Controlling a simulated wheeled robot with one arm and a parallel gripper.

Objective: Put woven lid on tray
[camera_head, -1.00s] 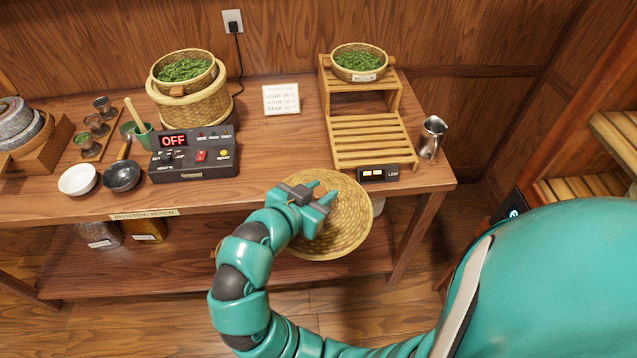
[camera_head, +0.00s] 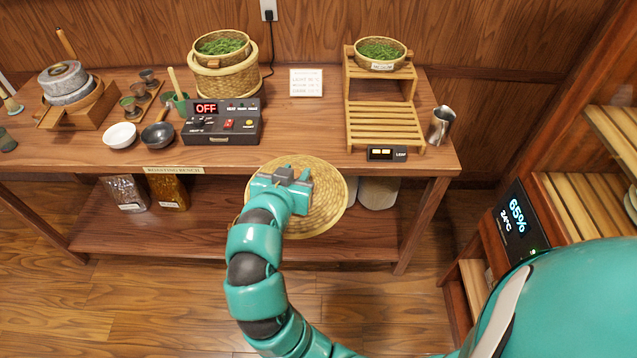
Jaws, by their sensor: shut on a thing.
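A round woven lid (camera_head: 330,200) is held by my gripper (camera_head: 295,178), which is shut on it. The lid hangs in front of the bench's front edge, and its near left part is hidden behind my gripper and arm. One woven tray of green leaves (camera_head: 219,56) sits on a round woven basket (camera_head: 227,80) at the back left of the bench. Another woven tray of green leaves (camera_head: 378,66) sits on the upper step of a slatted wooden stand (camera_head: 382,124). Both trays are uncovered and apart from the lid.
A control box reading OFF (camera_head: 220,122) stands left of the stand. A metal cup (camera_head: 441,124) is at the bench's right end. A small sign (camera_head: 306,83) stands between basket and stand. Wooden shelving with a display (camera_head: 515,222) rises at right.

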